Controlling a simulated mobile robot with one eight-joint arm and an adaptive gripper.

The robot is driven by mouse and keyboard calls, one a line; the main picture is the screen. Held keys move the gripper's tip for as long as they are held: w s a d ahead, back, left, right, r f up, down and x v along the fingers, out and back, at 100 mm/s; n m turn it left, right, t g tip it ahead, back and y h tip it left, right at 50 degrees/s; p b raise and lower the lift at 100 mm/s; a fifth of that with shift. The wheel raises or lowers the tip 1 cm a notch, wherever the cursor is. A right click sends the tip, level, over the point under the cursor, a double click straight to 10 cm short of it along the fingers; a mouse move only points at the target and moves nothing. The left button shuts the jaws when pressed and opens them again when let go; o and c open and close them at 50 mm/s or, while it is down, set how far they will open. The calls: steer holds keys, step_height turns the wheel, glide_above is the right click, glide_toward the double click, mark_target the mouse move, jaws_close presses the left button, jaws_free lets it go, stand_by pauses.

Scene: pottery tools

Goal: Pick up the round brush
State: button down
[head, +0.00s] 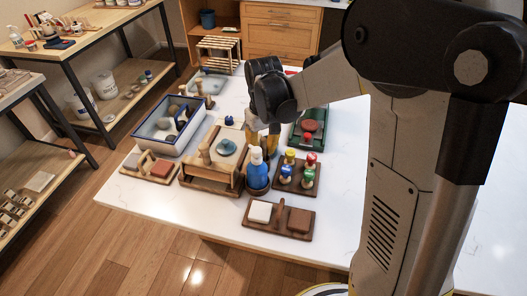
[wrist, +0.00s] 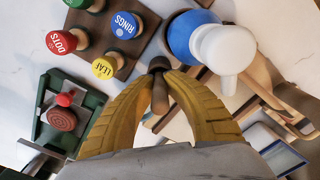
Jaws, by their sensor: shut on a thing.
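My gripper (head: 262,145) is low over the white table, among the pottery tools, its yellow fingers pointing down. In the wrist view my gripper (wrist: 158,66) has its fingertips closed on a slim brown wooden piece (wrist: 160,97), which looks like the handle of the round brush. Its rounded end points towards the camera. The brush head is hidden below the fingertips, so I cannot tell whether it touches anything. In the head view the fingers and the blue bottle hide the brush.
A blue bottle with a white top (head: 257,171) stands close by. A rack of labelled stamps (wrist: 127,66) is on its other side. A green tray (wrist: 88,138), a blue-rimmed basin (head: 148,139) and a wooden board with two blocks (head: 277,228) are near.

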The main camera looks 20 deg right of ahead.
mark_target(265, 139)
step_height(265, 139, up, 5)
steer(key=shift+s+d+f+p, duration=0.1)
steer(key=shift+d+f+p, duration=0.05)
steer(key=shift+p, duration=0.85)
steer(key=s+d+r+p, duration=0.3)
steer(key=s+d+r, duration=0.35)
steer(key=d, duration=0.35)
step_height(265, 139, up, 7)
steer(key=p, duration=0.5)
steer(key=shift+w+a+f, duration=0.15)
steer(key=shift+w, duration=0.2)
